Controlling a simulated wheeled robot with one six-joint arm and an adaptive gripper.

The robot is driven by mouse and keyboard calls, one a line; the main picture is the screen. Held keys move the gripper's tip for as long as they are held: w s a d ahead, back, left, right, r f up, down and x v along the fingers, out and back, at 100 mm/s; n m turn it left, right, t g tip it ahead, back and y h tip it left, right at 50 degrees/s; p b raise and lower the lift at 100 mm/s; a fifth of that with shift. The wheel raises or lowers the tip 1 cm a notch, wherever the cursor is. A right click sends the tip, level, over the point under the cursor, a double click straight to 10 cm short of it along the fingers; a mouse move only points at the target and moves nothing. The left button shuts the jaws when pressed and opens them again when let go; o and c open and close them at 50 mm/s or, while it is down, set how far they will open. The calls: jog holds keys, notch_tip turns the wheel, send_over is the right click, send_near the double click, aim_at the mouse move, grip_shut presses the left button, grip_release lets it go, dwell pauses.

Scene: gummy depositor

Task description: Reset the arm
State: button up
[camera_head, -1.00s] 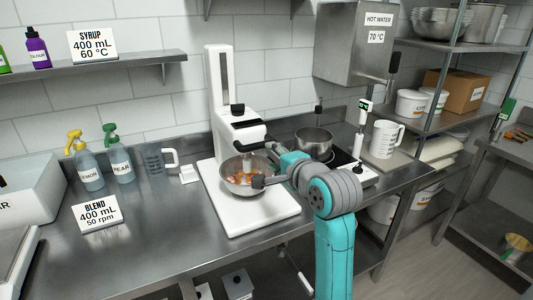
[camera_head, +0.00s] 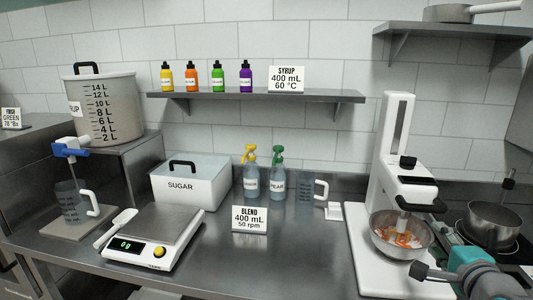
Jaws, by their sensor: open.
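My gripper (camera_head: 420,271) is dark and shows at the lower right, at the end of my teal and grey arm. It is open, and I see nothing held in it. The bowl holds orange and pale pieces and sits under the white stand mixer (camera_head: 391,160). The rest of my arm is cut off by the picture edge.
A pot (camera_head: 494,222) stands on a burner right of the mixer. A scale (camera_head: 155,240) reading 0 g, a sugar bin (camera_head: 190,185), spray bottles (camera_head: 278,182) and a BLEND sign (camera_head: 250,219) stand on the counter. The counter front between scale and mixer is clear.

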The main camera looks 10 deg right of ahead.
jog(key=s+a+f+n+y, duration=0.1)
jog(key=s+a+f+n, duration=0.45)
jog(key=f, duration=0.65)
jog(key=s+a+f+n+y, duration=0.1)
jog(key=s+a+f+n, duration=0.2)
jog(key=s+a+f, duration=0.65)
jog(key=s+a+f+n, duration=0.1)
jog(key=s+n, duration=0.3)
jog(key=s, duration=0.4)
jog(key=s+a+f+n+y, duration=0.1)
jog(key=s+a+n, duration=0.3)
jog(key=s, duration=0.4)
jog(key=s+a+f+n+y, duration=0.1)
jog(key=s+a+f+n, duration=0.1)
jog(key=s, duration=0.6)
jog(key=shift+a+f+n, duration=0.15)
jog(key=shift+f+n, duration=0.5)
jog(key=shift+n, duration=0.4)
